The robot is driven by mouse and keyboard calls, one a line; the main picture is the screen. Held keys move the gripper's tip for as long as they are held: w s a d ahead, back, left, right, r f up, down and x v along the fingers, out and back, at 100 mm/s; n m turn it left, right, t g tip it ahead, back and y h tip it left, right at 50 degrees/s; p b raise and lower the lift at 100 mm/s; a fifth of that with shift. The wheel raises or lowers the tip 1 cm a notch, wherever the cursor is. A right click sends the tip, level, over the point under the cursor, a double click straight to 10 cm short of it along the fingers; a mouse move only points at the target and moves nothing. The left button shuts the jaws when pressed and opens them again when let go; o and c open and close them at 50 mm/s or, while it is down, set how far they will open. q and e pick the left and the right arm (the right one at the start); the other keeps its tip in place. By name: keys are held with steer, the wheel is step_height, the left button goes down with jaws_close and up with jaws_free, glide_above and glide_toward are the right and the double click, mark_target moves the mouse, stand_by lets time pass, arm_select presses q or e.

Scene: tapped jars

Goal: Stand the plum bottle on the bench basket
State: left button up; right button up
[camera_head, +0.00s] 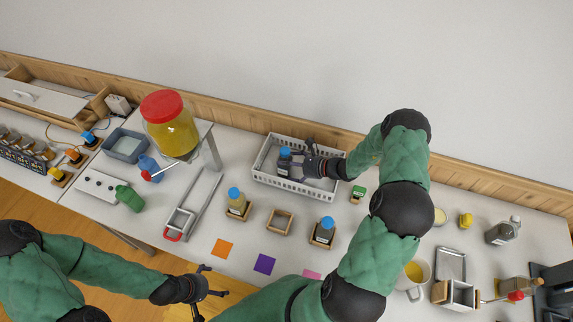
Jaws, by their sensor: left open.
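A dark bottle with a blue cap (284,161) is in the white bench basket (266,181), near its left end, and looks upright. A second dark bottle with a blue cap (323,232) stands in a wooden holder at the front. I cannot tell for sure which dark bottle is plum. My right gripper (303,161) is low over the basket, right beside the first bottle. Its fingertips are too dark and small to tell whether they grip it. My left gripper (208,281) is open and empty, in front of the bench edge.
A yellow bottle (237,203) stands in a holder beside an empty wooden holder (280,222). A red-lidded jar of yellow liquid (172,128) stands on a raised stand at the left. Coloured squares lie along the front. A mug (412,278) is near my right arm.

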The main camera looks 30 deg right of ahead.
steer(key=p+v, duration=0.2)
steer(key=v, duration=0.4)
stand_by(1.2)
steer(key=shift+s+d, duration=0.1)
steer(key=shift+d, duration=0.05)
steer(key=v, duration=1.2)
stand_by(0.4)
